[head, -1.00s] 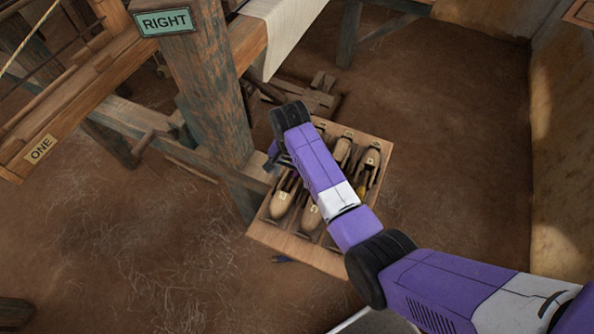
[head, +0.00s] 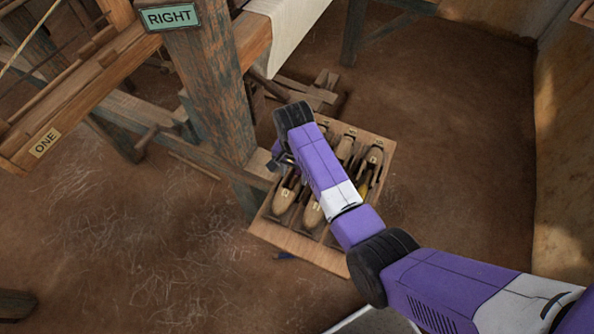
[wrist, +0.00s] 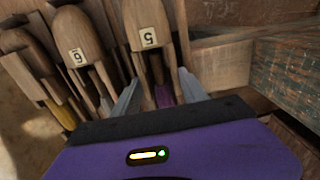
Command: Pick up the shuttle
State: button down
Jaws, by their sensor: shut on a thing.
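My gripper (wrist: 158,80) has its two pale fingers on either side of a wooden shuttle (wrist: 141,17) with a tag that reads 5, and is shut on it. Purple thread shows inside the shuttle between the fingers. In the head view my gripper (head: 283,163) is over the left side of the shuttle tray (head: 300,250), partly hidden by my arm. The held shuttle looks to be the front left one (head: 285,197). Whether it is clear of the tray floor, I cannot tell.
A shuttle tagged 6 (wrist: 75,32) lies beside the held one, with several more in the tray. The blue-worn loom post (head: 213,100) with the RIGHT sign (head: 171,17) stands close on the tray's left. The earthen floor (head: 455,150) to the right is clear.

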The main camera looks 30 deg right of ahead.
notch_tip(320, 180, up, 20)
jog(key=p, duration=0.7)
dwell(0.4)
